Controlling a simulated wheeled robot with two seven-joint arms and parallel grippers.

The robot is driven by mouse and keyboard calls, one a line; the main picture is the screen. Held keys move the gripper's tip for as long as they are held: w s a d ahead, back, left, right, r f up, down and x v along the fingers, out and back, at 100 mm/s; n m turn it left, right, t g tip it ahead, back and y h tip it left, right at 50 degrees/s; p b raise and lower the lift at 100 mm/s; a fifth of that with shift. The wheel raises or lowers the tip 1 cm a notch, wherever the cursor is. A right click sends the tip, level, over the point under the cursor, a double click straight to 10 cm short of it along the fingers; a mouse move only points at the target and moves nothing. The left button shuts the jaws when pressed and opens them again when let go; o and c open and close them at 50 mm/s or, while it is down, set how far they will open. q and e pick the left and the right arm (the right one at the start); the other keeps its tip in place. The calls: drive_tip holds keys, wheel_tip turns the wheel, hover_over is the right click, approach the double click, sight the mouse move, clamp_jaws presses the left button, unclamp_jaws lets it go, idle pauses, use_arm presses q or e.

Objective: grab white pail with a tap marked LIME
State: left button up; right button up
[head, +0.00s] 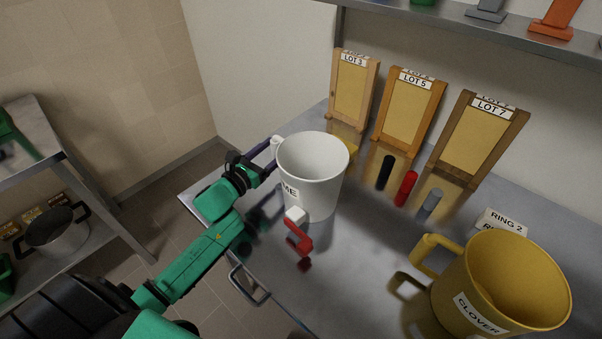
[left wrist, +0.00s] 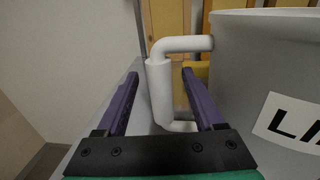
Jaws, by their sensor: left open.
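The white pail (head: 312,178) stands upright on the metal bench, its label partly hidden in the head view and ending in "ME". A red tap (head: 299,238) with a white block sticks out low at its front. The label's start, "L", shows on the pail (left wrist: 262,70) in the left wrist view. Its white handle (left wrist: 161,92) stands between the two purple fingers of my left gripper (left wrist: 161,75), with gaps visible on both sides. In the head view my left gripper (head: 267,155) is open at the pail's left side. My right gripper is not in view.
A yellow mug-shaped vessel marked CLOVER (head: 505,285) stands at the right. Framed LOT boards (head: 409,105) line the back below a shelf (head: 470,22). A pot (head: 55,232) sits on the left rack.

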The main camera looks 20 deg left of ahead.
use_arm(q)
drive_tip(key=shift+w+d+f, duration=0.1)
drive_tip(key=shift+w+d, duration=0.05)
drive_tip(key=shift+w, duration=0.3)
clamp_jaws()
idle(1.1)
